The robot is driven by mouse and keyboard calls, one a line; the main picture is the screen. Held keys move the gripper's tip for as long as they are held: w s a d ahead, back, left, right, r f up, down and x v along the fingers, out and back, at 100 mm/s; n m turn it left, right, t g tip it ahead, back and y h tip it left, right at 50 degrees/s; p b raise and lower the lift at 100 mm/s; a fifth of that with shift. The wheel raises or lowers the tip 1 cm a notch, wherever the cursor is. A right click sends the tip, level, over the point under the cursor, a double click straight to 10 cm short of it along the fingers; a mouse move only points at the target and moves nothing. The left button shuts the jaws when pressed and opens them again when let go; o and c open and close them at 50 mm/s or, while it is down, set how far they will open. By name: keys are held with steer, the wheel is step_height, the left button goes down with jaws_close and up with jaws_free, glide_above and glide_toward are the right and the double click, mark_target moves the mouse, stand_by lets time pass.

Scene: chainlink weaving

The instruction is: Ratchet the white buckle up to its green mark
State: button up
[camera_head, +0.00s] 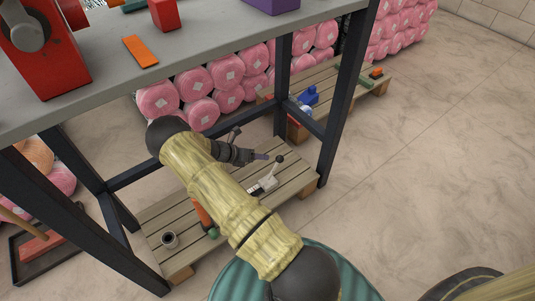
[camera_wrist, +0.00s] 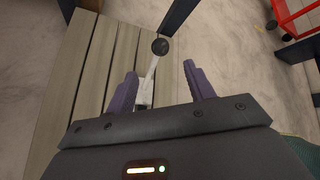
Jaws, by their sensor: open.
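The white buckle (camera_head: 268,183) sits on the slatted wooden pallet (camera_head: 290,178) under the bench. Its thin lever stands up to a black ball knob (camera_head: 280,158). My gripper (camera_head: 266,156) is just left of the knob in the head view, its purple fingers pointing at the lever. In the wrist view my gripper (camera_wrist: 160,72) is open, and the lever (camera_wrist: 151,72) shows between the two fingers, with the knob (camera_wrist: 160,46) beyond the tips. I cannot tell whether a finger touches the lever. I cannot make out the green mark.
The dark bench frame (camera_head: 345,100) rises close to the pallet, and the grey bench top (camera_head: 200,70) hangs above my arm. A dark cup (camera_head: 169,240) stands on the pallet's near left end. Pink rolls (camera_head: 228,97) are stacked behind. The floor to the right is open.

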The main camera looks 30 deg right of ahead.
steer(key=s+p+v, duration=0.1)
steer(key=p+v, duration=0.1)
steer(key=v, duration=0.5)
steer(key=shift+w, duration=0.5)
steer(key=shift+a, duration=0.1)
